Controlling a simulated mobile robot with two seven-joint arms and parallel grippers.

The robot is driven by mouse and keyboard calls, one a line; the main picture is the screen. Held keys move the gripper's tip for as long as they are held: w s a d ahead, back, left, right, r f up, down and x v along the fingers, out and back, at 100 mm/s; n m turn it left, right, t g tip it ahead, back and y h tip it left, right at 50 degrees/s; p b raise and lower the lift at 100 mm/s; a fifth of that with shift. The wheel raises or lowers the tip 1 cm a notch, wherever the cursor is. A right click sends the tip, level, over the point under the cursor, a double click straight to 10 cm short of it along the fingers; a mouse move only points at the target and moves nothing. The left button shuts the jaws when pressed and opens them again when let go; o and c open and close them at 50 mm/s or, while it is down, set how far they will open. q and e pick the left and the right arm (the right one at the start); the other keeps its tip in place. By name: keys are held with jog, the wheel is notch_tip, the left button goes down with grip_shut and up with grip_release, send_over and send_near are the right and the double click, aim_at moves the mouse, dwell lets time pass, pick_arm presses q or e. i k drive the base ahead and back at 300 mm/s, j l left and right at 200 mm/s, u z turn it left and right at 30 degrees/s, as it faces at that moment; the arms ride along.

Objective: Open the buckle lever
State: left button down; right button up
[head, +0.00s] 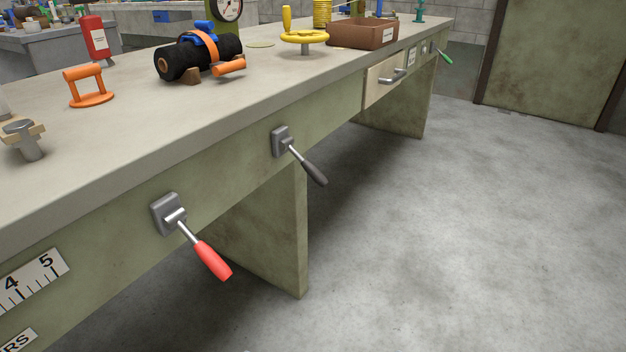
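A black roll (175,62) lies on the workbench (130,125) in the upper left of the head view, on a small brown cradle (193,76). An orange strap (208,48) goes over its middle. Blue parts (201,31) sit on top beside the strap. An orange bar-shaped handle (229,66) sticks out low at the roll's front right; it may be the buckle lever. I cannot tell how it joins the strap or whether it stands open. Neither of my grippers is in view.
An orange handle on a round base (90,98) and a bolt (28,145) stand left. A yellow handwheel (305,38) and brown box (365,32) stand right. Red-gripped (212,260) and black-gripped (314,172) levers jut from the bench front. The floor (480,220) at right is clear.

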aim_at(287, 143)
jog(key=i+l+u, duration=0.1)
jog(key=i+l, duration=0.25)
jog(key=i+l+u, duration=0.1)
jog(key=i+l, duration=0.25)
jog(key=l, duration=0.2)
